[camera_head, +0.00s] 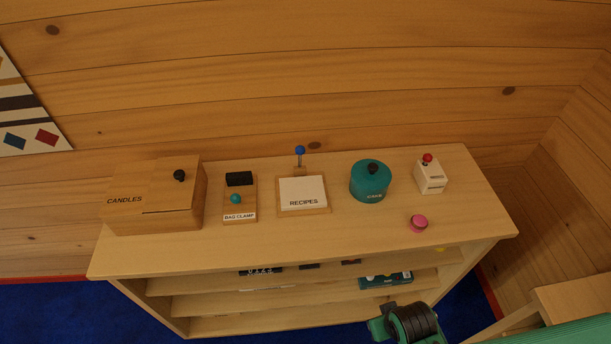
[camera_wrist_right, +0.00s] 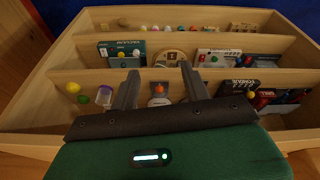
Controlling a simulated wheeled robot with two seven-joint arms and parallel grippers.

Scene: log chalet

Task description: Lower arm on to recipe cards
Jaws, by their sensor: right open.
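The recipe cards (camera_head: 303,190) are a white stack labelled RECIPES on a wooden base (camera_head: 284,212) on top of the shelf unit, in the head view. At the back of the base, the arm (camera_head: 299,160) stands upright with a blue ball (camera_head: 300,150) at its top, clear of the cards. My right gripper (camera_wrist_right: 158,72) is open and empty in the right wrist view, pointing toward the shelves. It is apart from the recipe holder. My left gripper is not in view.
On the top stand a CANDLES box (camera_head: 160,190), a bag clamp (camera_head: 239,180), a teal round pot (camera_head: 370,185), a white block with a red ball (camera_head: 430,177) and a pink knob (camera_head: 418,223). The lower shelves hold several small items. The top's front strip is mostly clear.

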